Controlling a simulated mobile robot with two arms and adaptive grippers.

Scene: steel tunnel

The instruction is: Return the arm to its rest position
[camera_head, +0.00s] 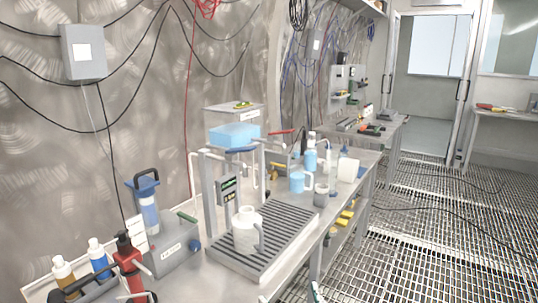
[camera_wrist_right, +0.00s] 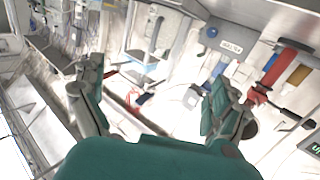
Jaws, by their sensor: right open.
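My right gripper (camera_wrist_right: 155,85) shows in the right wrist view. Its two teal and grey fingers stand wide apart, with nothing held between them. The bench with its bottles and devices is seen beyond the fingers. My left gripper is in neither view.
A dispenser with a slatted tray (camera_head: 285,245) holds a white pitcher (camera_head: 246,232) on the bench. Grated floor (camera_head: 430,240) with cables lies open at right.

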